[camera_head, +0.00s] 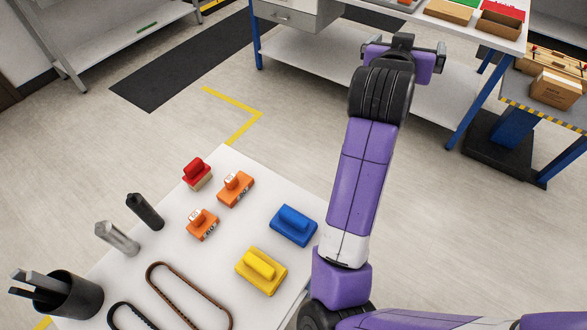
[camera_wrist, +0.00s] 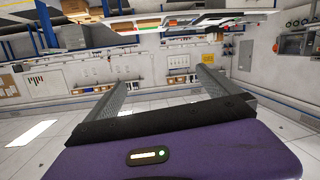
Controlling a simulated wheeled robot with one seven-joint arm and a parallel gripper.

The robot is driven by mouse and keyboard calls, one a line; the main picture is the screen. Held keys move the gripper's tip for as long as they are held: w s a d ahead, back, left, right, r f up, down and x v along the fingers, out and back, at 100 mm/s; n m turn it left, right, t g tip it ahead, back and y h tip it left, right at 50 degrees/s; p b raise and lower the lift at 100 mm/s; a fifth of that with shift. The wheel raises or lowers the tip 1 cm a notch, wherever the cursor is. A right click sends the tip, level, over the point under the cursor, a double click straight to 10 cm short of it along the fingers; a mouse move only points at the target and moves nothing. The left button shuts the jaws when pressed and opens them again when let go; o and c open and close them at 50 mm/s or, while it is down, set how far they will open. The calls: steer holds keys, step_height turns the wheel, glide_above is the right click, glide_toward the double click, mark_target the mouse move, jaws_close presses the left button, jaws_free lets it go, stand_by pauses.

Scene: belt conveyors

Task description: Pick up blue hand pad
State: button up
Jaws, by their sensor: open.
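The blue hand pad (camera_head: 293,225) lies on the right part of a white table (camera_head: 236,166) in the head view, with a raised grip on top. My gripper shows in the wrist view (camera_wrist: 160,90) with its two fingers wide apart and nothing between them. In the head view my purple arm reaches up past the table's right side, and the gripper end (camera_head: 404,60) is far above and beyond the pad. The blue pad is not visible in the wrist view.
A yellow pad (camera_head: 261,270) sits just below the blue one. Two orange pads (camera_head: 236,188) (camera_head: 203,225) and a red block (camera_head: 197,174) lie to the left. Dark and silver cylinders, a black cup (camera_head: 70,296) and belts share the table. A workbench (camera_head: 330,60) stands behind my arm.

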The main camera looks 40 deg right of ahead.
step_height(320, 180, down, 5)
steer(key=a+m+g+y, duration=0.2)
steer(key=a+y, duration=0.1)
steer(key=g+y+p, duration=0.2)
steer(key=g+y, duration=0.3)
steer(key=y, duration=0.6)
glide_above(294, 217)
steer(key=shift+m, duration=0.4)
steer(key=f, duration=1.3)
steer(key=shift+d+f, duration=0.15)
steer(key=shift+d, duration=0.25)
steer(key=f, duration=0.5)
steer(key=f+p, duration=0.1)
steer(key=f, duration=0.1)
steer(key=shift+a+f, duration=0.15)
steer(key=shift+a, duration=0.25)
steer(key=shift+c, duration=0.2)
